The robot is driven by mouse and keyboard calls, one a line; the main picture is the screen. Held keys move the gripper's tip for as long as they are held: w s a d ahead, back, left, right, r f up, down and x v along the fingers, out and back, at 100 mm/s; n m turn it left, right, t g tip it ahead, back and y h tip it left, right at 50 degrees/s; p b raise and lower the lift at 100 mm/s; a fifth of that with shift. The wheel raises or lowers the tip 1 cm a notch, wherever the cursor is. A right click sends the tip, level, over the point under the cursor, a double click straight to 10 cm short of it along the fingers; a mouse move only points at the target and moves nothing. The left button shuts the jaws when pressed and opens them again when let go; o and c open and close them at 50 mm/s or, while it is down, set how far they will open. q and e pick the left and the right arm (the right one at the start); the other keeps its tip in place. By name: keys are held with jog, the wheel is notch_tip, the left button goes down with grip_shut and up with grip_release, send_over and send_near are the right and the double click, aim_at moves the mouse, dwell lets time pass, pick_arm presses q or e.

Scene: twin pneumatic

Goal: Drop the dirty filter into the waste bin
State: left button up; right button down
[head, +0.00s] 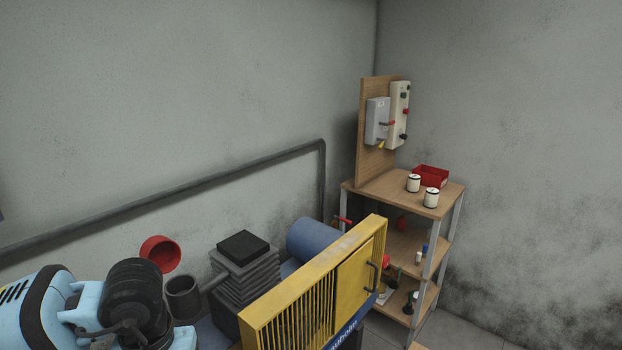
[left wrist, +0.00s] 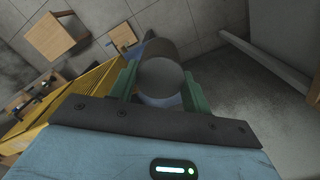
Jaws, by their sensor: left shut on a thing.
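My left gripper (left wrist: 159,82) is shut on a dark grey cylinder, which I take to be the dirty filter (left wrist: 160,74). Its round end faces the left wrist camera, with a green finger on each side. In the head view my left arm comes in at the lower left, and its fingers and the held cylinder cannot be made out. I cannot identify a waste bin in either view. My right gripper is not in view.
In the head view, a dark open cup (head: 183,298) and a red round cap (head: 160,254) are beside my arm. A yellow guard (head: 310,300) stands right of the finned pump (head: 245,270). A wooden shelf (head: 400,188) holds two white cylinders and a red tray (head: 431,174).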

pick_arm(q)
jog(key=shift+s+d+f+m, duration=0.2)
jog(key=shift+s+m, duration=0.1)
jog(key=shift+m, duration=0.2)
jog(key=shift+s+d+f+m, duration=0.15)
jog(key=shift+s+m, duration=0.15)
jog(key=shift+m, duration=0.2)
jog(key=shift+a, duration=0.1)
jog(key=s+f, duration=0.4)
jog(key=f, duration=1.1)
